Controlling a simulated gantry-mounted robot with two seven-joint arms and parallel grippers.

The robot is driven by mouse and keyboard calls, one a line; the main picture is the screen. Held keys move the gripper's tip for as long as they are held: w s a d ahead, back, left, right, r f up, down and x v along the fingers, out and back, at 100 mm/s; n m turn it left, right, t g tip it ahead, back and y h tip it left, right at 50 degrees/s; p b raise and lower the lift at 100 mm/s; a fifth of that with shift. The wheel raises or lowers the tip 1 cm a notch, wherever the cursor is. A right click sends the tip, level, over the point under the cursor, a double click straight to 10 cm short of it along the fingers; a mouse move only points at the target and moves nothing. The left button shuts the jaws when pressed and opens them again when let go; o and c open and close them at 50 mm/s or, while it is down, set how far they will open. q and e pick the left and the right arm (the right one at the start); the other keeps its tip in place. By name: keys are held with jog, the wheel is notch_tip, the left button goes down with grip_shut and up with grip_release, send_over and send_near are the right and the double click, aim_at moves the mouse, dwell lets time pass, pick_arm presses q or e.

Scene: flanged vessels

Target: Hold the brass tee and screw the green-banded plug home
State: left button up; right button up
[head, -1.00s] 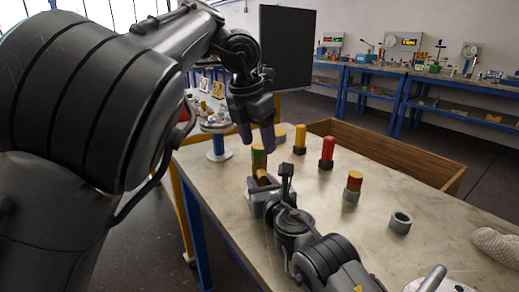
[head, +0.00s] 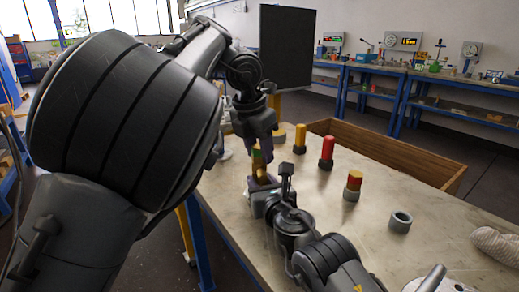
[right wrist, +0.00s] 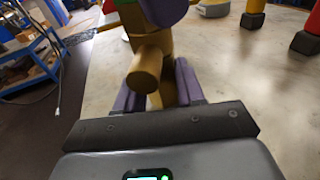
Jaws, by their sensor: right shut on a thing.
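The brass tee (right wrist: 148,68) stands upright between the purple fingers of my right gripper (right wrist: 160,88), which is shut on it. In the head view my right gripper (head: 262,186) is low over the table, with the tee partly hidden. The green-banded plug (head: 257,155) is at the top of the tee; only a little of its green shows between purple fingers. My left gripper (head: 260,150) points down at the plug from above, its fingers beside it. A purple finger of it also shows at the top of the right wrist view (right wrist: 165,10). Whether it grips is unclear.
On the table (head: 310,200) stand a yellow plug (head: 299,138), a red plug (head: 327,150), a red-and-yellow piece (head: 353,184) and a grey ring (head: 400,222). A wooden crate (head: 385,150) borders the back.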

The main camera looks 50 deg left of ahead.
pick_arm(q)
jog(key=c, duration=0.4)
jog(key=shift+m, duration=0.4)
grip_shut()
jog(key=o, duration=1.2)
grip_release()
jog(key=v, duration=1.2)
pick_arm(e)
jog(key=o, duration=1)
